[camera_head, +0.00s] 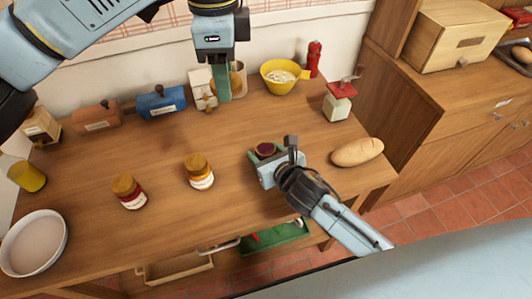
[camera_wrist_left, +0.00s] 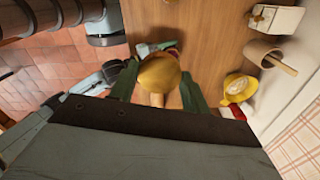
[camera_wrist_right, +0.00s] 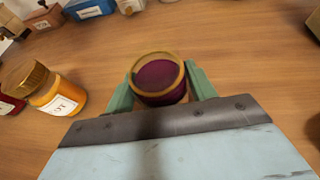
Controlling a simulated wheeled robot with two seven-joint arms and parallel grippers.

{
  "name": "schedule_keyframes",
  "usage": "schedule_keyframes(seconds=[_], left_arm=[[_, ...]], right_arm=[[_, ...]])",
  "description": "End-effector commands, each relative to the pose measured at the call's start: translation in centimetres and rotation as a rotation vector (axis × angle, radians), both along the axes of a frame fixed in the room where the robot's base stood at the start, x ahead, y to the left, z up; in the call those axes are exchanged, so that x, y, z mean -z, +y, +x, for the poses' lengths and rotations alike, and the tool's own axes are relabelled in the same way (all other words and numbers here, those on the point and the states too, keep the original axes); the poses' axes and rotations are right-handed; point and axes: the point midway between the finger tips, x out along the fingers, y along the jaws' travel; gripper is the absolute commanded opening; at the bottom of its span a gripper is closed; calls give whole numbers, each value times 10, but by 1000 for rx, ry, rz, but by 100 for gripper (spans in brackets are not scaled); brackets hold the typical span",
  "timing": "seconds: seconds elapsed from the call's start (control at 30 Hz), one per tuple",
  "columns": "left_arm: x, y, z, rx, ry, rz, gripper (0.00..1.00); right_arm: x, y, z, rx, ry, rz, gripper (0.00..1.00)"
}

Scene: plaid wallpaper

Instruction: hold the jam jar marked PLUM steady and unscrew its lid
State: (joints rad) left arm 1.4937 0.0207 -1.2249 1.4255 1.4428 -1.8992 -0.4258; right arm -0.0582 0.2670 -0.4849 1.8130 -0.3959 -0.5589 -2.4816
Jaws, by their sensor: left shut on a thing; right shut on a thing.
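The jam jar (camera_head: 265,149) stands open on the wooden table, and dark purple jam shows inside its rim in the right wrist view (camera_wrist_right: 158,80). Its label is hidden, so I cannot read PLUM. My right gripper (camera_head: 267,158) is shut on the jar's sides, with one green finger on each side (camera_wrist_right: 160,92). My left gripper (camera_head: 222,86) is above the back of the table, apart from the jar. In the left wrist view it is shut on a round golden lid (camera_wrist_left: 158,74).
A lidded orange jar (camera_head: 200,174) and a lidded red jar (camera_head: 129,193) stand left of the open jar. A bread loaf (camera_head: 357,151) lies to its right. A grinder (camera_head: 339,103) and yellow bowl (camera_head: 285,78) stand behind. The table's front middle is clear.

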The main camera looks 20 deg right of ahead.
Motion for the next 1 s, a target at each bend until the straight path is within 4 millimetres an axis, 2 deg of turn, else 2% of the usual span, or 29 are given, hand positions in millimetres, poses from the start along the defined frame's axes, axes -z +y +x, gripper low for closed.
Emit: schedule_keyframes(seconds=[0.2,0.23,0.37,0.4,0.73,0.87,1.0], left_arm=[[0,0,0,0,0,0,20],[0,0,0,0,0,0,20],[0,0,0,0,0,0,20],[0,0,0,0,0,0,20],[-1,0,0,0,0,0,20],[-6,0,0,0,0,0,20],[-13,0,0,0,0,0,20]], right_arm=[[2,0,0,-1,-2,-1,0],[3,0,0,-1,0,-2,58],[2,0,0,1,1,-1,75],[2,0,0,1,1,-1,77],[-2,0,0,1,0,2,77],[-8,-4,-17,-1,3,-3,77],[-20,-9,-45,-2,4,-2,77]])
